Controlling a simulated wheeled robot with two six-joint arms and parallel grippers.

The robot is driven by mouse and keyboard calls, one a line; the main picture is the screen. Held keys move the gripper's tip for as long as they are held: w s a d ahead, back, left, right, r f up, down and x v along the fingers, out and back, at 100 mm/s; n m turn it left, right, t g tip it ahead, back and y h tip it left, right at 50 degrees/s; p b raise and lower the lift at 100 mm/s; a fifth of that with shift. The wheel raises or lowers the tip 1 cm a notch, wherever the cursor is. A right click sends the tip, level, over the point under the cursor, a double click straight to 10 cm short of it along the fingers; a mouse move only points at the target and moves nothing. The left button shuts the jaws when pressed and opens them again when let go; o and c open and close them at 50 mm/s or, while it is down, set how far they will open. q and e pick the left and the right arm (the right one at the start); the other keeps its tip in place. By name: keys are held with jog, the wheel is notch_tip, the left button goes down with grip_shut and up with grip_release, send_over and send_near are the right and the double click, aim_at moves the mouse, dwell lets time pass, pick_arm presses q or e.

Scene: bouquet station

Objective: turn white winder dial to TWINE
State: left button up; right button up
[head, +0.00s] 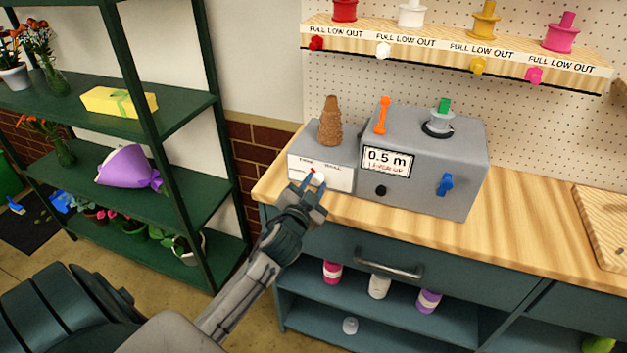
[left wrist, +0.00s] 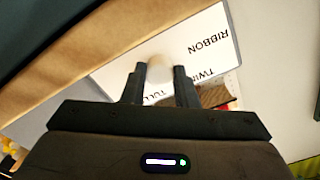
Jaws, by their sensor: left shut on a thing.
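The winder's white label plate (head: 338,180) is on the front of a small grey box left of the larger grey machine. My left gripper (head: 314,184) reaches it from the front left. In the left wrist view the gripper (left wrist: 160,88) is shut on the white winder dial (left wrist: 160,66), with one finger on each side of it. The plate (left wrist: 165,50) shows RIBBON and parts of TWINE and TULLE. A small red mark shows by the fingertips in the head view. Where the dial points cannot be told. My right gripper is out of view.
A brown twine cone (head: 331,124) stands on the small box. The larger grey machine (head: 425,165) beside it has a 0.5 m display, a black knob and a blue knob. A green shelf rack (head: 180,115) stands at the left.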

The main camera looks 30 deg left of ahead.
pick_arm(q)
jog(key=shift+r+m+p, duration=0.1)
jog(key=shift+m+p, duration=0.35)
jog(key=shift+m, duration=0.75)
jog(key=o, duration=1)
